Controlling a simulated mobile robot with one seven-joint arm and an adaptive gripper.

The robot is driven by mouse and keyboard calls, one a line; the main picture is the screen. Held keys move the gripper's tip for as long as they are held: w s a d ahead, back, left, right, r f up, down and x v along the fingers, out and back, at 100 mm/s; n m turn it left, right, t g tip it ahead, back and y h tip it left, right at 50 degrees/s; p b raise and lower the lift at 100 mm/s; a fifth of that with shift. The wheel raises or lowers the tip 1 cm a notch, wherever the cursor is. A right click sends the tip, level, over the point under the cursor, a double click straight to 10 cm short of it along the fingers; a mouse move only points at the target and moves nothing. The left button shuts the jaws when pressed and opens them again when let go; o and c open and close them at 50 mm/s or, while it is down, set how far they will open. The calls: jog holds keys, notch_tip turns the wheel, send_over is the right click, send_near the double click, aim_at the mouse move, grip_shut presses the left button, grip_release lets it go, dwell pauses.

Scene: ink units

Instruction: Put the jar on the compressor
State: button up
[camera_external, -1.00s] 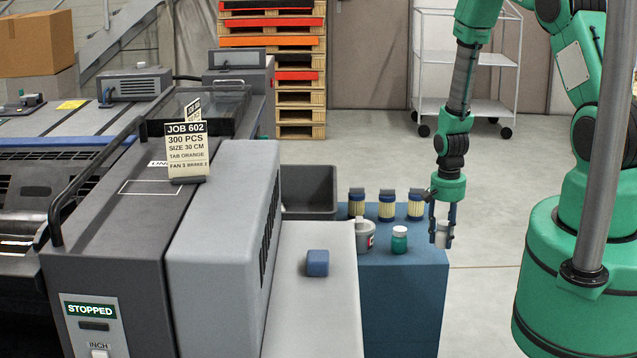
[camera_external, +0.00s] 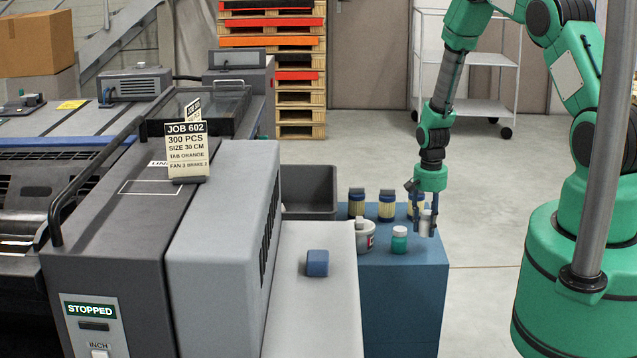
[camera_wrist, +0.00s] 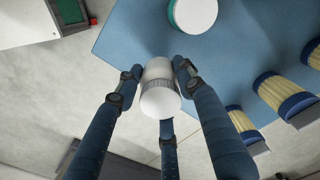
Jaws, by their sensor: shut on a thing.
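My gripper (camera_external: 424,218) is shut on a small jar (camera_external: 428,222) with a pale body, at the right edge of the blue cabinet top. In the wrist view, the jar (camera_wrist: 160,92) with its round white lid sits between the fingers of my gripper (camera_wrist: 157,76). A second jar, teal with a white lid (camera_external: 399,239), stands on the cabinet top just left of my gripper; its white lid also shows in the wrist view (camera_wrist: 194,12). A grey vented box (camera_external: 134,84), possibly the compressor, is at the far left back; I cannot tell for sure.
A dark bin (camera_external: 312,190) is behind. A blue block (camera_external: 317,263) lies on the grey ledge (camera_external: 310,315). A large grey machine (camera_external: 220,235) fills the left.

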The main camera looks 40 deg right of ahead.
send_over(415, 239)
jog(key=shift+w+f+b, duration=0.1)
jog(key=shift+f+b, duration=0.2)
jog(key=shift+b, duration=0.05)
jog(key=shift+f, duration=0.1)
jog(key=shift+f+b, duration=0.35)
jog(key=shift+f, duration=1.3)
jog(key=shift+f, duration=0.2)
jog(key=o, duration=1.2)
jog(key=shift+r, duration=0.15)
notch_tip(415, 239, up, 12)
jog(key=shift+r+p, duration=0.1)
jog(key=shift+p, duration=0.85)
